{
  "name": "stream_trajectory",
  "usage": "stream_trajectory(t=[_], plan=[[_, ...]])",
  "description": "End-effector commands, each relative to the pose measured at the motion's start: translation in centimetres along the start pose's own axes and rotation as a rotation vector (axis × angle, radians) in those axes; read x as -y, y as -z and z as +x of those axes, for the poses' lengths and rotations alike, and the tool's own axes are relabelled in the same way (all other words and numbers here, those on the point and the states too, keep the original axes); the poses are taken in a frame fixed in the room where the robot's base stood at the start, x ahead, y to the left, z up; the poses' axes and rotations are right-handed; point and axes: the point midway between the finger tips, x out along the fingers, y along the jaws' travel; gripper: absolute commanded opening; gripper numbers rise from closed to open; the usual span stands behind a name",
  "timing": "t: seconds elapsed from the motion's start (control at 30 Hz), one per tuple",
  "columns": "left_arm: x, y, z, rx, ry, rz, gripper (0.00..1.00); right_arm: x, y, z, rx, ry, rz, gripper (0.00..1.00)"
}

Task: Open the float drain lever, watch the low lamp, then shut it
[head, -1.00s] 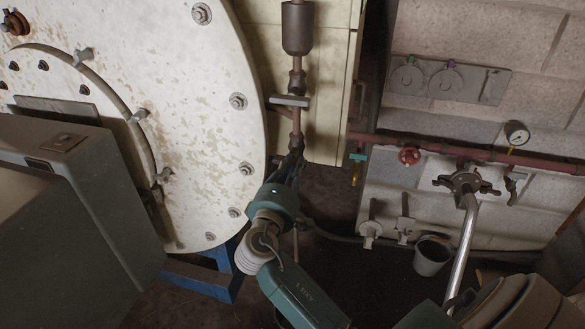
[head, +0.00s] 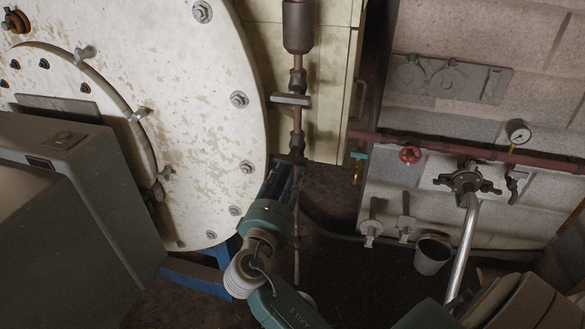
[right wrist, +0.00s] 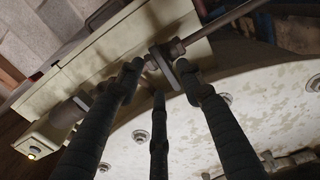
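A flat grey crossbar handle (head: 290,99), which looks like the float drain lever, sits on the thin vertical pipe left of centre in the head view. It lies roughly level, across the pipe. In the right wrist view this lever (right wrist: 163,64) shows between and beyond my fingertips. My right gripper (head: 288,163) points up at the pipe, below the lever. Its fingers are spread apart, with nothing visibly held; I cannot tell whether they touch anything. A small lit yellowish lamp (right wrist: 32,156) is on the cream panel in the right wrist view; its label is unreadable. My left gripper is out of view.
A large round flaking-white plate (head: 200,120) stands left of the pipe. A grey cabinet (head: 90,200) is in front of it. On the right are a red pipe (head: 460,153), a gauge (head: 518,132), a red handwheel (head: 409,155) and a bucket (head: 431,256).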

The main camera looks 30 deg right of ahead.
Motion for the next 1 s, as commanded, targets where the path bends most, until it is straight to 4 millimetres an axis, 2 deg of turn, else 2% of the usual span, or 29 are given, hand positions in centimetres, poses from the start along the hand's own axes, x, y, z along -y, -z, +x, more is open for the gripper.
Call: stream_trajectory(t=[0.1,0.33,0.5,1.0], plan=[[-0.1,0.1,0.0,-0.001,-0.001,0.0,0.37,0.2,0.0,-2.7,-0.002,0.005,0.001,0.37],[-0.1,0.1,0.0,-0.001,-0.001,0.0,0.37,0.1,0.0,-6.0,-0.001,0.003,0.002,0.37],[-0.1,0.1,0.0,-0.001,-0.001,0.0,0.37,0.1,-0.1,-6.7,0.001,0.001,0.001,0.37],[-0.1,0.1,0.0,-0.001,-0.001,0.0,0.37,0.2,0.0,-6.7,-0.001,0.002,0.0,0.37]])
